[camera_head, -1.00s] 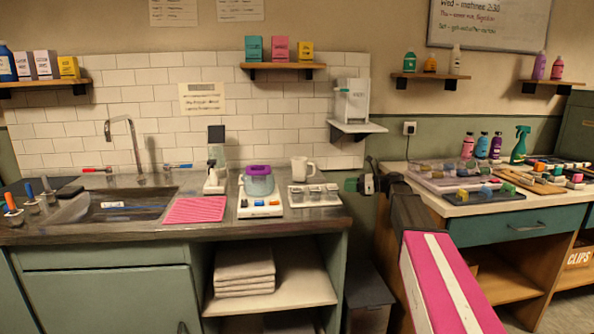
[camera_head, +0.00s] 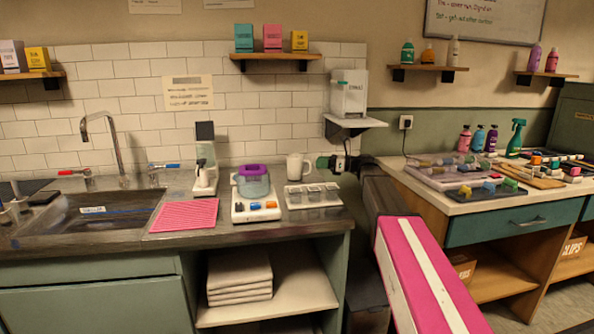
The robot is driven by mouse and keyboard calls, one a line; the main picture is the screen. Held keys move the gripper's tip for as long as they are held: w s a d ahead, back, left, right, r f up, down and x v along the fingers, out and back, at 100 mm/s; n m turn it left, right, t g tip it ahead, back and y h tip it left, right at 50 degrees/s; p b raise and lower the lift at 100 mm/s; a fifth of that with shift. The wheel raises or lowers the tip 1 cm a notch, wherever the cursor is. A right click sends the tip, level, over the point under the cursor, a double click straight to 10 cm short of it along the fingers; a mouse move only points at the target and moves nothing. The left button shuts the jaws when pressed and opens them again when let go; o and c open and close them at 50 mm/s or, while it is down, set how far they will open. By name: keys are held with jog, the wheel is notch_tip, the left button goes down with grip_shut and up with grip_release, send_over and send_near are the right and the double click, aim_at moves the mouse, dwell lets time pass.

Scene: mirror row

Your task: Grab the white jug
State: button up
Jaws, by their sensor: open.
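The white jug (camera_head: 298,167) stands upright at the back right of the steel counter, near the tiled wall, with its handle on the right side. My gripper (camera_head: 325,163), with green parts at its end, is just to the right of the jug, at about the height of its upper half. The jaws are open and hold nothing. A small gap shows between them and the jug's handle, but the depth between the two is hard to tell.
A clear tray of small cups (camera_head: 313,195) sits in front of the jug. A wall shelf (camera_head: 355,122) bearing a white dispenser (camera_head: 348,94) hangs above my gripper. A pink striped cloth (camera_head: 185,215) lies further left.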

aim_at(309, 162)
jog(key=shift+a+f, duration=0.1)
jog(key=shift+a, duration=2.55)
grip_shut()
